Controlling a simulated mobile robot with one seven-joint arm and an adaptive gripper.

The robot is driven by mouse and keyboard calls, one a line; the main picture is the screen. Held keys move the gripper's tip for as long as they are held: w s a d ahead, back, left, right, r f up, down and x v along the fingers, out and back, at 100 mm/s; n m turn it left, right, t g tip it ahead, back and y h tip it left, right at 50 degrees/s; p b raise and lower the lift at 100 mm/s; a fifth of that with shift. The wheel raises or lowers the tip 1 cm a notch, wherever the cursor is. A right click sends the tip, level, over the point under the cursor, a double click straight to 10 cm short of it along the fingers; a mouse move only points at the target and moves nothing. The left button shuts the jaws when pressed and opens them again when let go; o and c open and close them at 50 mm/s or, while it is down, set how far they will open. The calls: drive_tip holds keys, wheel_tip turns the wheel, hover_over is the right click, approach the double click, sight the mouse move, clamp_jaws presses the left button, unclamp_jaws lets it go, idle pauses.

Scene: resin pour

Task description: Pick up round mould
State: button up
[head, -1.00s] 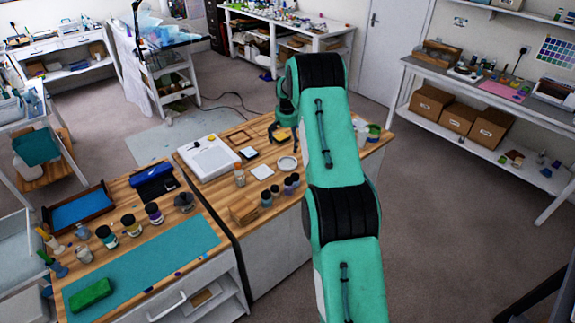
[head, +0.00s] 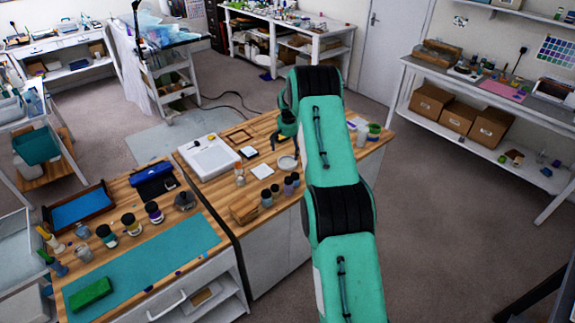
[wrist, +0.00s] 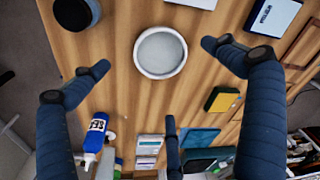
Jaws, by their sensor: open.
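The round mould (wrist: 160,52) is a shallow white ring-rimmed dish with a grey inside, lying flat on the wooden bench top in the wrist view. It also shows in the head view (head: 287,162), small and close to my arm. In the head view my gripper (head: 281,142) is above the bench just behind the mould, partly hidden by my arm.
In the head view, several small bottles (head: 267,198) stand in front of the mould, and a white panel (head: 209,157) lies left.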

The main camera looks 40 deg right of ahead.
sight(288, 164)
drive_tip(key=shift+w+d+f, duration=0.1)
drive_tip(key=shift+f, duration=0.8)
drive_tip(key=shift+w+d+f, duration=0.1)
drive_tip(key=shift+f, duration=0.75)
drive_tip(key=shift+w+d+f, duration=0.1)
drive_tip(key=shift+w+f, duration=0.1)
drive_tip(key=shift+f, duration=1.1)
drive_tip(key=shift+w+f, duration=0.15)
drive_tip(key=shift+f, duration=1.15)
drive_tip(key=c, duration=1.3)
